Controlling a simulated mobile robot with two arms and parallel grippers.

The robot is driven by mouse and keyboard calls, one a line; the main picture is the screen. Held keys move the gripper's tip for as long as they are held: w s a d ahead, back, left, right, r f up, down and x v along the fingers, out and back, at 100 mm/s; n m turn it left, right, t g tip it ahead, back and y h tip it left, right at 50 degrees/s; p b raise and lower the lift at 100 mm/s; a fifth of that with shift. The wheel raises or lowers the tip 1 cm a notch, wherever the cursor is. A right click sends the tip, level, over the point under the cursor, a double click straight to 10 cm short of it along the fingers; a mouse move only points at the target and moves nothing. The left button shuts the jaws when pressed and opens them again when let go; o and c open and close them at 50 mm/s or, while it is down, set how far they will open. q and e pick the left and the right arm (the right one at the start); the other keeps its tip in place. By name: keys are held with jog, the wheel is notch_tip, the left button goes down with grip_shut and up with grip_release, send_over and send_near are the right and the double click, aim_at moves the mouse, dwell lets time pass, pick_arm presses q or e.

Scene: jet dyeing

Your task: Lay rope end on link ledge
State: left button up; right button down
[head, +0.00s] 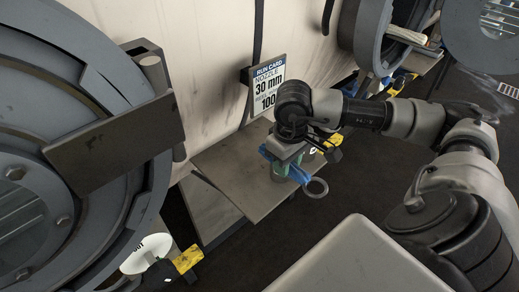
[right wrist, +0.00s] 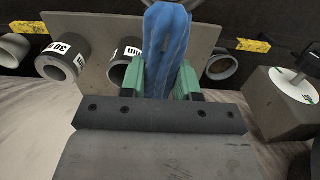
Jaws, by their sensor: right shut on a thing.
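My right gripper (head: 284,166) is over the grey shelf plate (head: 232,168) below the run card, in the middle of the head view. Its green fingers are shut on a blue rope end (right wrist: 166,45), which runs up between them in the right wrist view; a bit of blue also shows at the fingers in the head view. Whether the rope touches the plate is unclear. The arm hides part of the plate. I cannot tell for certain which surface is the link ledge. My left gripper is not in view.
A run card (head: 268,85) reading "30 mm" stands behind the plate. Grey rings, one labelled 30 (right wrist: 64,62), sit around the plate. A large round door (head: 60,150) fills the left. An open port with pale material (head: 407,36) is at upper right.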

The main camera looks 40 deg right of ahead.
aim_at(243, 194)
jog(key=w+a+f, duration=0.2)
jog(key=w+a+f+p, duration=0.1)
jog(key=w+a+f, duration=0.1)
jog(key=a, duration=0.1)
jog(key=w+a+f+p, duration=0.1)
jog(key=w+a+f, duration=0.1)
jog(key=w, duration=0.1)
jog(key=shift+a+f, duration=0.2)
jog(key=shift+a, duration=0.2)
jog(key=shift+w+a+f, duration=0.1)
jog(key=shift+f, duration=0.05)
notch_tip(243, 194, down, 4)
jog(key=shift+r+p, duration=0.1)
jog(key=shift+p, duration=0.45)
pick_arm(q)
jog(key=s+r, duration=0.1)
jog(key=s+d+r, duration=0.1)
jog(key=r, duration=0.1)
pick_arm(e)
jog(key=shift+f+b, duration=0.2)
jog(key=shift+b, duration=0.1)
jog(key=c, duration=0.8)
grip_release()
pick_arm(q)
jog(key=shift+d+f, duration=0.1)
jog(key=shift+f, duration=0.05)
